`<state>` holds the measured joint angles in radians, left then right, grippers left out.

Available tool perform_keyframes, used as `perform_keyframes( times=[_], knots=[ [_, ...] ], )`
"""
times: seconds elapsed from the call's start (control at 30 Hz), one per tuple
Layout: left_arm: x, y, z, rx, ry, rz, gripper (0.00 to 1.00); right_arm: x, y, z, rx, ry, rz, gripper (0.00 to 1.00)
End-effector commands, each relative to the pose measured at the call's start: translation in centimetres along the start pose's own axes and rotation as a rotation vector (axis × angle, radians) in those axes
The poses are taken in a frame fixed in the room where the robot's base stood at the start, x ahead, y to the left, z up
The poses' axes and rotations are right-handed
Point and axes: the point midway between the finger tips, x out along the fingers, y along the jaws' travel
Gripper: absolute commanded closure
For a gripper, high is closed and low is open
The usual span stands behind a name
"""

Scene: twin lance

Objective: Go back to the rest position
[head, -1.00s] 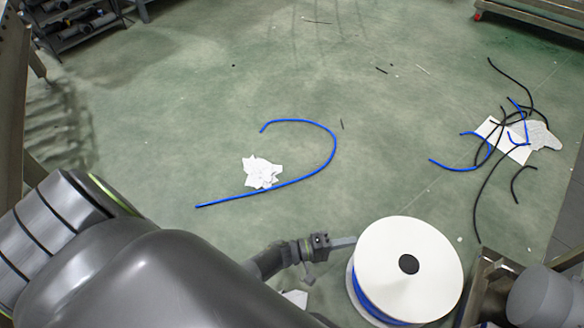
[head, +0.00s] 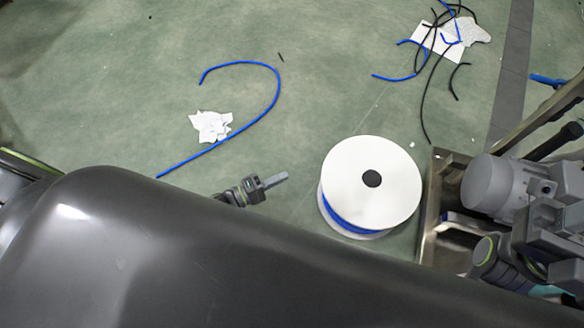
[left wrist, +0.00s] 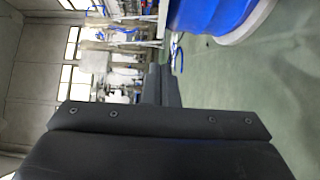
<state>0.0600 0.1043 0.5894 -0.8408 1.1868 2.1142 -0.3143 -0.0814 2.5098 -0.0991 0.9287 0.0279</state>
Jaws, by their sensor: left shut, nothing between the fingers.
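My left gripper (head: 277,180) shows past the big dark arm link in the head view. Its fingers are shut with nothing between them, and they point right toward the white spool (head: 345,165) of blue hose, with a gap of floor between. In the left wrist view the closed dark fingers (left wrist: 163,85) point away from the camera, and the blue side of the spool (left wrist: 205,15) is at the top, beyond and to the right of them.
A grey motor (head: 492,185) and metal frame stand right of the spool. On the green floor lie a curved blue hose (head: 277,90), crumpled white paper (head: 210,126) and, at upper right, tangled black and blue pieces (head: 424,100).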

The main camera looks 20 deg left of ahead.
Motion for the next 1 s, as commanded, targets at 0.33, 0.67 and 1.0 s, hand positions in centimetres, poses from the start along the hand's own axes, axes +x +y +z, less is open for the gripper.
perform_keyframes(
  times=[0.33, 0.67, 1.0],
  knots=[
    [-3.4, 0.0, 0.0, 0.000, 0.000, 0.000, 1.00, 0.4, 0.1, -0.1, 0.011, -0.015, -0.017, 0.49],
    [-2.9, 1.1, -0.3, 0.052, 0.012, 0.025, 1.00, 0.6, 0.1, -0.1, 0.011, -0.008, -0.011, 0.49],
    [0.2, 14.0, -3.4, 0.628, 0.207, 0.277, 1.00, 1.7, 0.1, -0.1, 0.014, -0.025, -0.030, 0.49]
  ],
)
